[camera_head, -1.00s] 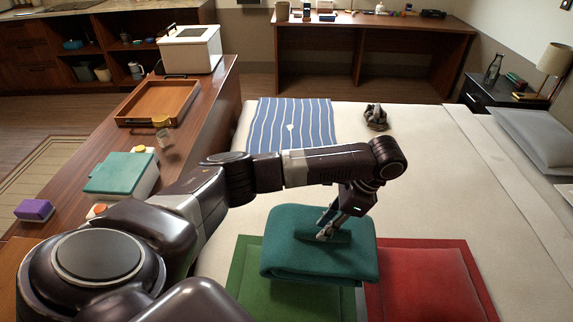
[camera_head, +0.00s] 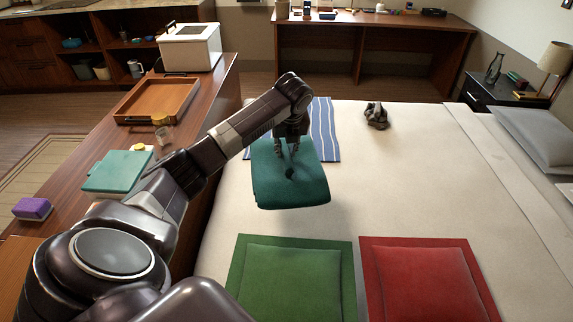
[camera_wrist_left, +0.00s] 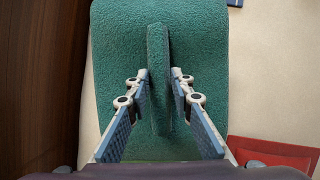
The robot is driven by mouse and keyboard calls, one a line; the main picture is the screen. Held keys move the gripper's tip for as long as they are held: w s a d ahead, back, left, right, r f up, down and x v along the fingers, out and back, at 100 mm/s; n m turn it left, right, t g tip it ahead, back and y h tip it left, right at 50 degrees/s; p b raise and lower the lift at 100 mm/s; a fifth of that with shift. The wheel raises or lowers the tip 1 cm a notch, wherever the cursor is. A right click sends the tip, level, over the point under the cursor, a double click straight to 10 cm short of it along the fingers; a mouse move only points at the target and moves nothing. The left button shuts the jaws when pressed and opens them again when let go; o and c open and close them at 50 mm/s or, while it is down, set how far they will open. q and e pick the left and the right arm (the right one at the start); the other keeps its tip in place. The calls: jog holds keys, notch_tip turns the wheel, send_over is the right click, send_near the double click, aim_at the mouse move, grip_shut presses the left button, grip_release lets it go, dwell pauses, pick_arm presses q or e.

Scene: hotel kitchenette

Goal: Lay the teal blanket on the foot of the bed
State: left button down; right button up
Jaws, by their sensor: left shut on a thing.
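The folded teal blanket (camera_head: 290,188) is over the left part of the bed in the head view, overlapping the striped blue and white cloth in the picture. My left gripper (camera_head: 289,150) is above it, shut on a raised ridge of the blanket. In the left wrist view the blanket (camera_wrist_left: 115,60) fills the middle, and its ridge stands between the two fingers of my left gripper (camera_wrist_left: 160,92). The bed (camera_head: 400,190) has a cream cover. The blanket seems held above the bed; the exact gap cannot be told. My right gripper is not in view.
The blue and white striped cloth (camera_head: 325,130) lies on the bed's far left part. Green (camera_head: 290,285) and red (camera_head: 425,285) cushions lie at the near side. A dark crumpled thing (camera_head: 376,116) sits on the far bed. A wooden counter (camera_head: 205,115) runs along the left. The bed's middle is clear.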

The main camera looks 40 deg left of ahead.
pick_arm(q)
jog(key=a+m, duration=0.1)
jog(key=a, duration=0.1)
jog(key=a+r+m, duration=0.1)
jog(key=a, duration=0.1)
jog(key=shift+w+a+r+t+h, duration=0.1)
jog(key=shift+r+t+h, duration=0.05)
jog(key=shift+t+h, duration=0.15)
jog(key=shift+a, duration=0.2)
jog(key=shift+f, duration=0.35)
notch_tip(320, 180, down, 19)
jog(key=shift+b, duration=0.3)
jog(key=c, duration=1.7)
grip_release()
jog(key=shift+f, duration=0.1)
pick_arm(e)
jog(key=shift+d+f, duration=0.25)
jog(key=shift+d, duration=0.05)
